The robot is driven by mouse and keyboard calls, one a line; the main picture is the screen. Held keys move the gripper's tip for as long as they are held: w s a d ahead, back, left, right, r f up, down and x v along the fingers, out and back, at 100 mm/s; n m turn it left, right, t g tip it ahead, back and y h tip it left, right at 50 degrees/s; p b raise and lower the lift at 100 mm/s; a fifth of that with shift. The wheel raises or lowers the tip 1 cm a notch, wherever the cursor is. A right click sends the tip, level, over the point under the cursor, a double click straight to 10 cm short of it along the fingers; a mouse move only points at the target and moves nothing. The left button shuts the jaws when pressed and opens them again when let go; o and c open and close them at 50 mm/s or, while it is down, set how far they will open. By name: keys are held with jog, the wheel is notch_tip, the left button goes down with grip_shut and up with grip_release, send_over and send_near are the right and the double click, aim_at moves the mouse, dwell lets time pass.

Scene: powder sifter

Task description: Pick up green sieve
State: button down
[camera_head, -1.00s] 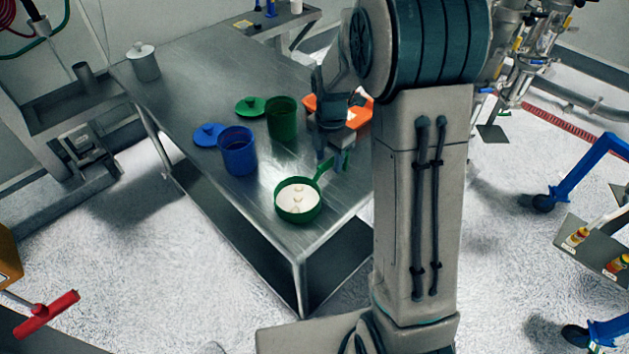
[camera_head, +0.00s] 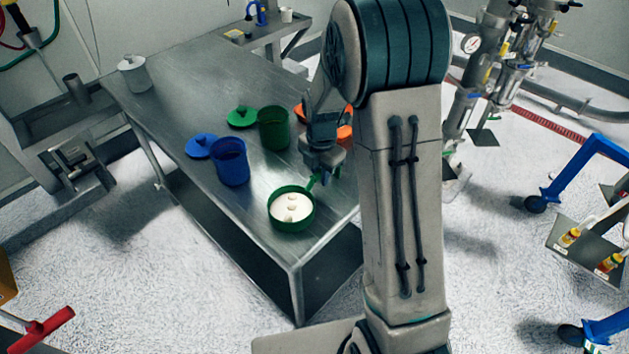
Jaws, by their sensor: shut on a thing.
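My gripper is shut on the handle from above. The fingertips are partly hidden by the gripper body. I cannot tell whether the sieve touches the table or is just above it.
Behind the sieve stand a blue container (camera_head: 230,165) with a blue lid (camera_head: 200,146) and a green container (camera_head: 274,132) with a green lid (camera_head: 242,117). Orange things (camera_head: 345,137) are partly hidden behind my arm. A white lidded pot (camera_head: 134,75) stands at the far left.

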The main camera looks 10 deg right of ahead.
jog(key=shift+r, duration=0.45)
notch_tip(320, 180, up, 3)
jog(key=shift+f+b, duration=0.1)
jog(key=shift+b, duration=0.4)
jog(key=s+d+r+b, duration=0.2)
jog(key=d+r, duration=0.5)
jog(key=d, duration=0.4)
jog(key=shift+d+r, duration=0.15)
jog(key=shift+d, duration=0.1)
jog(key=shift+s, duration=0.1)
dwell(3.3)
